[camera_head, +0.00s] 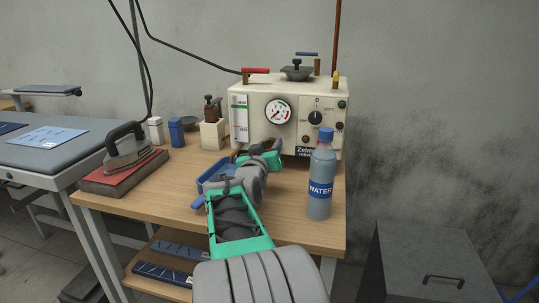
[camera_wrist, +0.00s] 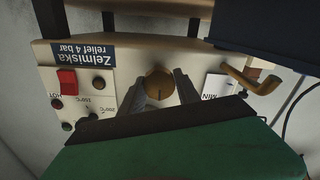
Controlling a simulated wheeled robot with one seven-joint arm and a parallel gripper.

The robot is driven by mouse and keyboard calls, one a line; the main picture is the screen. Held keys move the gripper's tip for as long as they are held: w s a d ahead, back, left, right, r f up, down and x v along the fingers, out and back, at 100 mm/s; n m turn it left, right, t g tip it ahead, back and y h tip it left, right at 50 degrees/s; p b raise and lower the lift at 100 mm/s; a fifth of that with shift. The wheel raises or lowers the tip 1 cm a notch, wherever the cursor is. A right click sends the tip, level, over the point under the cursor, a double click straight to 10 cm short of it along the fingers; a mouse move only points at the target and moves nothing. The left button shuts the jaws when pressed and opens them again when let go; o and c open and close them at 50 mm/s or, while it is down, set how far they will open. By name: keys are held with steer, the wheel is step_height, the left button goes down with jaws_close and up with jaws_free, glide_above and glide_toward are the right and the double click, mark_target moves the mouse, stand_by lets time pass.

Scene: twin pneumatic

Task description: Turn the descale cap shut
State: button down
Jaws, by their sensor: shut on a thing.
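The descale cap (camera_wrist: 158,80) is a round brass-brown knob low on the front of the cream boiler (camera_head: 297,105). In the wrist view, where the boiler appears upside down, my gripper (camera_wrist: 161,92) has one grey finger on each side of the cap and is shut on it. A short dark line shows on the cap's face. In the head view my gripper (camera_head: 262,148) reaches the boiler's lower front, and my green and grey wrist hides the cap. Whether the cap is fully seated cannot be seen.
A brass tap (camera_wrist: 255,80) is beside the cap. A blue tray (camera_head: 213,172) lies on the wooden table (camera_head: 175,195) left of my arm. A water bottle (camera_head: 321,180) stands close on the right. An iron (camera_head: 127,147) rests on a red pad at left.

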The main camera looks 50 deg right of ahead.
steer(key=shift+m, duration=0.3)
steer(key=c, duration=0.9)
jaws_free()
steer(key=v, duration=0.7)
steer(key=shift+s+a, duration=0.2)
steer(key=shift+a, duration=0.2)
